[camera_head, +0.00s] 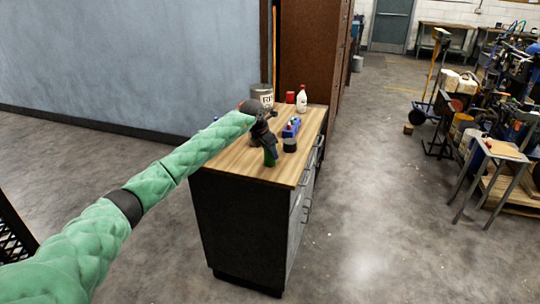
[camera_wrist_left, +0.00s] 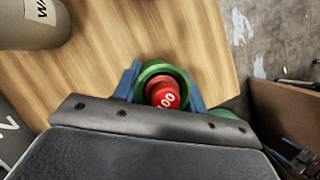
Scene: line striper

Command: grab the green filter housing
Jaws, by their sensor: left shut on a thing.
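The green filter housing (camera_head: 270,157) shows in the head view as a dark green piece at my left gripper, over the near part of the wooden worktop. In the left wrist view it is a round green rim (camera_wrist_left: 152,68) between the two blue fingers. My left gripper (camera_head: 269,149) is shut on it; its fingers (camera_wrist_left: 160,86) also show in the wrist view, one on each side. A red cylinder with white digits (camera_wrist_left: 163,94) shows within the green rim; I cannot tell whether it is inside or beyond it. My right gripper is out of view.
The wooden worktop (camera_head: 240,163) sits on a dark cabinet. On it stand a labelled can (camera_head: 262,96), a red can (camera_head: 290,97), a white bottle (camera_head: 301,99), a blue item (camera_head: 291,127) and a dark round container (camera_head: 290,145).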

